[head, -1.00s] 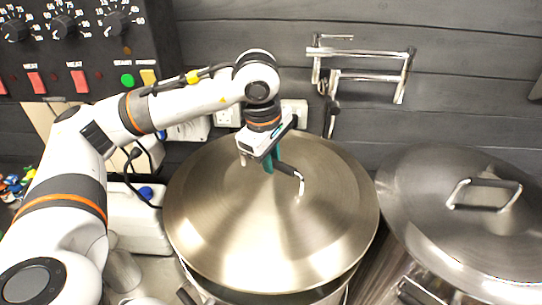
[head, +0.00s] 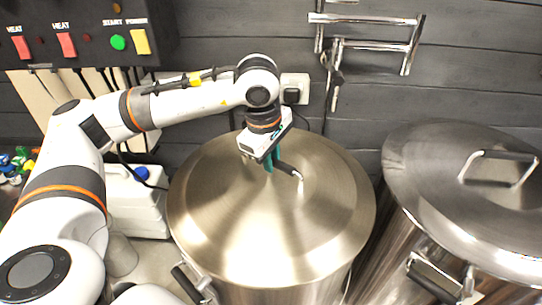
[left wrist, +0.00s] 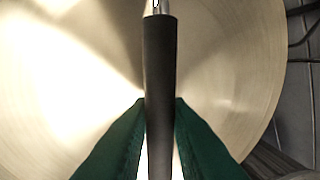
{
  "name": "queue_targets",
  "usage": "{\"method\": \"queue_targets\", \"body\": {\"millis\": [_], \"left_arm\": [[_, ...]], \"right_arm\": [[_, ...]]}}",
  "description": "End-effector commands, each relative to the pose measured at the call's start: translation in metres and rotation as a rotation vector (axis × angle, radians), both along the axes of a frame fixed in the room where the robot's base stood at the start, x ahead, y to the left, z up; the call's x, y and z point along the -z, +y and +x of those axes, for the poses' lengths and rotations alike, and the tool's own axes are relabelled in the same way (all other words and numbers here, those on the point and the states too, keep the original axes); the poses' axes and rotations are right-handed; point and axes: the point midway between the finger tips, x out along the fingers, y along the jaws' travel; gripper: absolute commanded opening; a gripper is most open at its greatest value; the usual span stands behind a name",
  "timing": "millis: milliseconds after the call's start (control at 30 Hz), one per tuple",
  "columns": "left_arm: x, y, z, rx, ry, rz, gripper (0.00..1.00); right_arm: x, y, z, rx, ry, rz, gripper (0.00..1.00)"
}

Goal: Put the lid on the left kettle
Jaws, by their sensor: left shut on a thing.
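The steel lid (head: 240,225) is a wide shallow cone with a black-sleeved handle (head: 288,170). It sits over the left kettle (head: 290,292), and its rim appears level with the kettle's top, with no clear gap at the front. My left gripper (head: 270,163) is shut on the lid's handle. In the left wrist view its green fingers (left wrist: 160,135) press on both sides of the black grip (left wrist: 160,80), with the lid's brushed surface behind. The far rim of the kettle is hidden under the lid. My right gripper is not in view.
A second kettle with its own lid (head: 430,165) stands close on the right. A control panel (head: 80,35) hangs at upper left. A white canister (head: 135,205) stands left of the left kettle. A pipe bracket (head: 375,45) is on the dark wall behind.

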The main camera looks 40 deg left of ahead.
Motion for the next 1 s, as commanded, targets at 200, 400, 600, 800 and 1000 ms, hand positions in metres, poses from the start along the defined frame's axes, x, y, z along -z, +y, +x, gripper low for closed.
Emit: {"method": "queue_targets", "body": {"millis": [200, 400, 600, 800, 1000], "left_arm": [[-0.001, 0.0, 0.001, 0.0, -0.006, -0.001, 0.0], [0.0, 0.0, 0.001, 0.0, -0.005, -0.001, 0.33], [0.001, 0.0, 0.0, 0.0, -0.003, -0.001, 0.42], [-0.001, 0.0, -0.001, 0.0, 0.0, 0.0, 0.42], [-0.029, 0.0, -0.005, 0.0, -0.007, -0.001, 0.42]], "right_arm": [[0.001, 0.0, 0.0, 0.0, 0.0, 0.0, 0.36], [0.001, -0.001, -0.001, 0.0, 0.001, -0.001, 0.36], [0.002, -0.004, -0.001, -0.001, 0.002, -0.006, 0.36], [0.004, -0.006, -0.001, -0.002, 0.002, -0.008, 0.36], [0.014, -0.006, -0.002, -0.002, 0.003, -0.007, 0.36]]}}
